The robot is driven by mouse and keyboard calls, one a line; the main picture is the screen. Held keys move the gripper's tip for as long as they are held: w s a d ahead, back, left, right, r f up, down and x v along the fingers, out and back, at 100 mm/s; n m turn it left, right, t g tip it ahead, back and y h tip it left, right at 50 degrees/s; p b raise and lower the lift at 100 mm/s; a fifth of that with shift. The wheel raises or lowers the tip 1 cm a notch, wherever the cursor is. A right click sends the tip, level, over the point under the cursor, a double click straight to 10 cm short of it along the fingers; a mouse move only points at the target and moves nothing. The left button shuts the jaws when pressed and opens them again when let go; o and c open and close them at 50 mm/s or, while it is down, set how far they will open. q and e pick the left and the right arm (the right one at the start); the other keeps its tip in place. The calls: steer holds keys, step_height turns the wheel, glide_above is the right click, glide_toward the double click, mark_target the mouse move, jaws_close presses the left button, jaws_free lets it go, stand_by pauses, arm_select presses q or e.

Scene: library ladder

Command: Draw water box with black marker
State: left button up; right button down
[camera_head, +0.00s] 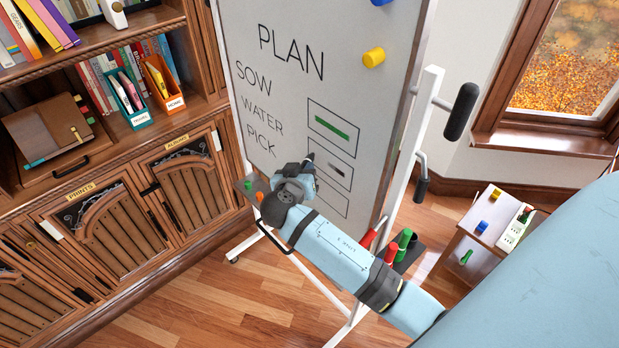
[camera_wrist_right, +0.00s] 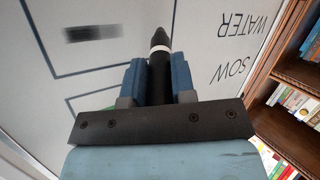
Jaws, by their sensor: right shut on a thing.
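The whiteboard (camera_head: 290,90) reads PLAN, with SOW, WATER and PICK listed below and a column of three outlined boxes beside them. The top box holds a green bar (camera_head: 332,127). The WATER box (camera_head: 331,170) holds a short dark mark (camera_head: 336,170), which also shows in the right wrist view (camera_wrist_right: 93,33). My right gripper (camera_head: 309,166) is at the board, by the left edge of the WATER box. It is shut on a black marker (camera_wrist_right: 160,62) with a white band, its tip towards the board. I cannot tell whether the tip touches. My left gripper is out of view.
The board's tray holds red and green markers (camera_head: 404,245) behind my right arm. A yellow magnet (camera_head: 374,57) is on the board. A bookshelf (camera_head: 110,130) stands left, a small side table (camera_head: 490,225) right. Wooden floor (camera_head: 215,295) is open below.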

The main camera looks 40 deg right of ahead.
steer(key=shift+w, duration=0.3)
steer(key=a+b, duration=0.1)
steer(key=a, duration=0.5)
steer(key=shift+s, duration=0.45)
steer(key=a, duration=0.2)
steer(key=a+b, duration=0.1)
steer(key=shift+s, duration=0.25)
stand_by(0.5)
